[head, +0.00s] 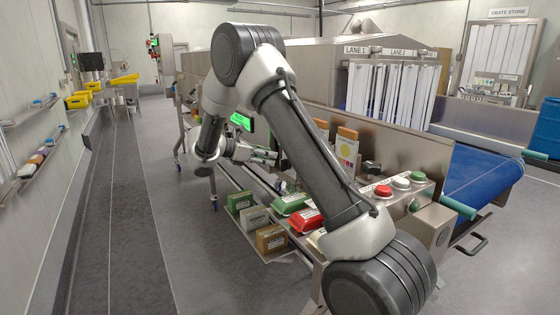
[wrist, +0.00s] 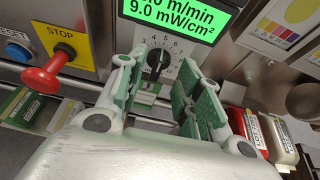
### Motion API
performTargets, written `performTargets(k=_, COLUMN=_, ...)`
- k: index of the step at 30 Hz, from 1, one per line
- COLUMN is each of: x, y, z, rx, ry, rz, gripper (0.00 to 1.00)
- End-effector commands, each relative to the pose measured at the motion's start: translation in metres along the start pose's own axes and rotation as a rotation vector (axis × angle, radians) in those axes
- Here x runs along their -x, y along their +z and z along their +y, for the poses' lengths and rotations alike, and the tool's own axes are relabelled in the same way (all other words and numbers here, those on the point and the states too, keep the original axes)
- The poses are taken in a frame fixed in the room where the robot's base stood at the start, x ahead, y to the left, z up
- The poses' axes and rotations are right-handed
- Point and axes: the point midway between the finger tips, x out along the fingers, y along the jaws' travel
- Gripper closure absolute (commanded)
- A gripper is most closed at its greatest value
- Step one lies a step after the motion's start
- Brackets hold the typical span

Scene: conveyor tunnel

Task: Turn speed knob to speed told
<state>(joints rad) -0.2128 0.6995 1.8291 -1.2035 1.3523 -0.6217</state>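The speed knob (wrist: 157,62) is a small black dial on the steel panel, ringed by a printed number scale, in the wrist view. I cannot tell which number it points at. My gripper (wrist: 165,88) is open, its green-padded fingers spread to either side below the knob, with nothing between them. A gap seems to remain between fingertips and knob. The green display (wrist: 178,12) above the knob is cut off at the top; it shows "0 m/min" and "9.0 mW/cm²". In the head view my gripper (head: 262,155) is beside the machine's front, and my arm hides the knob.
A red stop handle (wrist: 45,78) on a yellow plate and a blue button (wrist: 18,52) are left of the knob. A blue conveyor belt (head: 485,172) is at the right. The floor aisle at left is clear.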

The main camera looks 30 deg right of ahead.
Motion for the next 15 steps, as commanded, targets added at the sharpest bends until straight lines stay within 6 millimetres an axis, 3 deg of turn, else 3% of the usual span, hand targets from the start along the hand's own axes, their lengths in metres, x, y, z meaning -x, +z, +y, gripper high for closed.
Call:
performTargets(k=9, x=-0.052, y=-0.001, z=-0.002, rx=-0.003, ry=-0.004, rz=0.003, gripper=0.65)
performTargets(k=15, x=-0.063, y=-0.001, z=-0.002, rx=-0.002, ry=-0.002, rz=0.004, gripper=0.65)
